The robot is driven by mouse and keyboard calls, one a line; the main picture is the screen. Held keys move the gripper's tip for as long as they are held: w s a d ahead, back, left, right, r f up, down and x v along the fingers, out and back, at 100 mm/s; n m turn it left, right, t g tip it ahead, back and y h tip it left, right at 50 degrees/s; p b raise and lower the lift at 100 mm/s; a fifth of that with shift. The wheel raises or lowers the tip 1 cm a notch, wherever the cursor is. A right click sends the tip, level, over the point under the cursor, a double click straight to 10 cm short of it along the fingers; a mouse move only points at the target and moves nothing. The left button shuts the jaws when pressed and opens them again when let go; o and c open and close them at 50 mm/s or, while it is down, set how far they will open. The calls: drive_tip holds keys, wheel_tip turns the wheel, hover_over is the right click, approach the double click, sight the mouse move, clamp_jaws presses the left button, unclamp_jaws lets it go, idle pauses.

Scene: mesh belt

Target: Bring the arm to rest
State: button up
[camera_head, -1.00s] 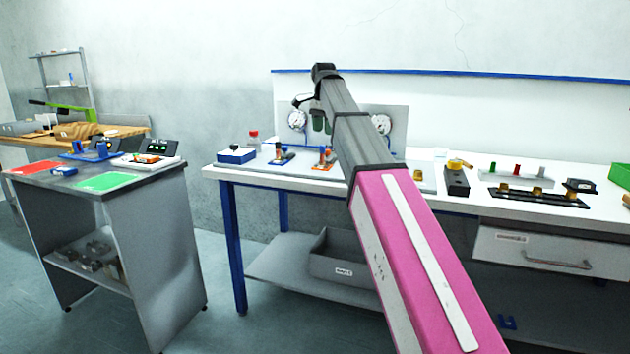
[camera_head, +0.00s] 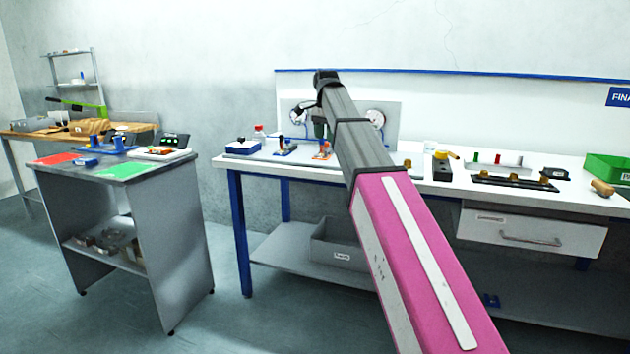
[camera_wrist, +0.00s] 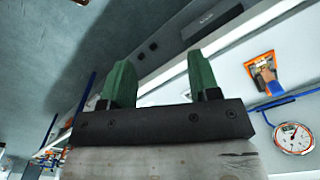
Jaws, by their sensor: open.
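My arm reaches forward and up across the middle of the head view, over the white workbench (camera_head: 450,200). My gripper (camera_head: 320,128) shows there only in part, at the far end of the arm, in front of the grey gauge panel (camera_head: 392,112). In the wrist view my gripper (camera_wrist: 162,85) shows two green fingers set well apart, with nothing between them. A round gauge (camera_wrist: 293,138) and an orange-framed item (camera_wrist: 264,77) are to the right of the fingers in that view, apart from them.
A grey side table (camera_head: 145,230) with red and green mats stands at left. On the bench are a blue-based block (camera_head: 243,147), a black strip with brass parts (camera_head: 512,183) and a green bin (camera_head: 608,168). Floor is clear between table and bench.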

drive_tip(key=s+d+f+n, duration=0.1)
drive_tip(key=s+d+f, duration=0.15)
drive_tip(key=f, duration=0.75)
drive_tip(key=s+d+f+n, duration=0.2)
drive_tip(key=d+f, duration=0.1)
drive_tip(key=f, duration=0.6)
drive_tip(key=s+d+f+n, duration=0.1)
drive_tip(key=s+d+f, duration=0.15)
drive_tip(key=f, duration=0.75)
drive_tip(key=s+d+f+n, duration=0.3)
drive_tip(key=s+f, duration=0.6)
drive_tip(key=f, duration=0.2)
drive_tip(key=s+d+f+n, duration=0.3)
drive_tip(key=s+d+f, duration=0.1)
drive_tip(key=s+f, duration=0.6)
wheel_tip(320, 180, down, 2)
drive_tip(key=shift+d+f, duration=0.1)
drive_tip(key=shift+d, duration=0.15)
